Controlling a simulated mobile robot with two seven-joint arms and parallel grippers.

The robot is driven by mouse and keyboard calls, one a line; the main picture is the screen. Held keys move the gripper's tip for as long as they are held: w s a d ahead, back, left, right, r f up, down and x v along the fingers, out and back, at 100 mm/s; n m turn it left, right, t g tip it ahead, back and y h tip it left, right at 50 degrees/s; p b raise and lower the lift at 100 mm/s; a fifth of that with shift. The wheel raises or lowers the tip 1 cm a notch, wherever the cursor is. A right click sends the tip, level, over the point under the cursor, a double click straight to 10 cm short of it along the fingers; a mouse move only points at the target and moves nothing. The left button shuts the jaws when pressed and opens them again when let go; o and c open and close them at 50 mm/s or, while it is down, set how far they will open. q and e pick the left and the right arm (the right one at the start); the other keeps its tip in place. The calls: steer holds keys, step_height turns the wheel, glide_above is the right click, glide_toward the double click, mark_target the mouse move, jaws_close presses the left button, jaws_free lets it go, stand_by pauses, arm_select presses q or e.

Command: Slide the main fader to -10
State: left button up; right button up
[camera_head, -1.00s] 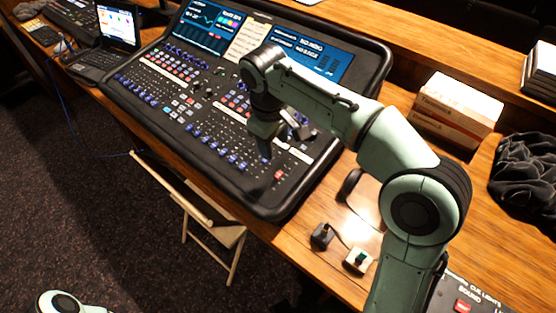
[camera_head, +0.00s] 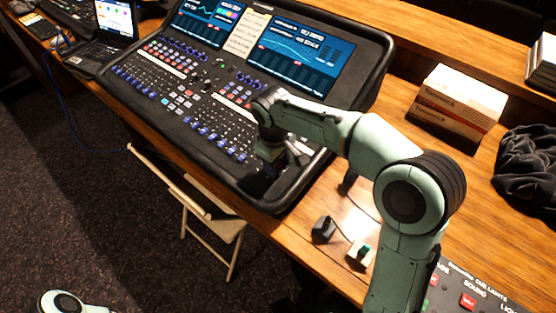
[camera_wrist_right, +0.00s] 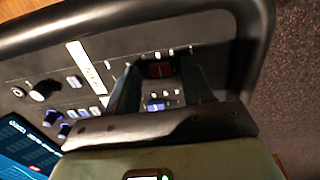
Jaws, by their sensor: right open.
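The mixing desk (camera_head: 378,62) is a large dark console with rows of faders, blue-lit buttons and screens. My right gripper (camera_head: 262,182) is over its front right corner in the head view, pointing down. In the right wrist view the two fingers of my right gripper (camera_wrist_right: 160,82) are apart. In the head view my gripper hides this cap. Only a piece of my left arm shows at the bottom left; its gripper is out of view.
A laptop (camera_head: 115,22) stands left of the desk. Cardboard boxes (camera_head: 455,105) and a dark cloth (camera_head: 525,170) lie at the right. A cue light panel (camera_head: 470,290) is at the bottom right. A folding chair (camera_head: 215,225) stands in front.

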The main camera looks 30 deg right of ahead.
mark_target(279, 165)
jaws_close()
steer(key=shift+w+d+r+p, duration=0.2)
steer(key=shift+d+p, duration=0.3)
steer(key=shift+w+d, duration=0.15)
steer(key=shift+d, duration=0.1)
steer(key=shift+f, duration=0.1)
jaws_free()
arm_select(q)
steer(key=shift+w+r, duration=0.2)
steer(key=shift+r, duration=0.4)
steer(key=r+p, duration=0.1)
steer(key=w+r+p, duration=0.1)
steer(key=shift+w+r+p, duration=0.1)
steer(key=shift+r+p, duration=0.25)
steer(key=shift+r, duration=0.05)
arm_select(e)
step_height(279, 165, up, 13)
steer(key=a, duration=0.1)
steer(key=shift+s+a, duration=0.15)
steer(key=shift+s, duration=0.15)
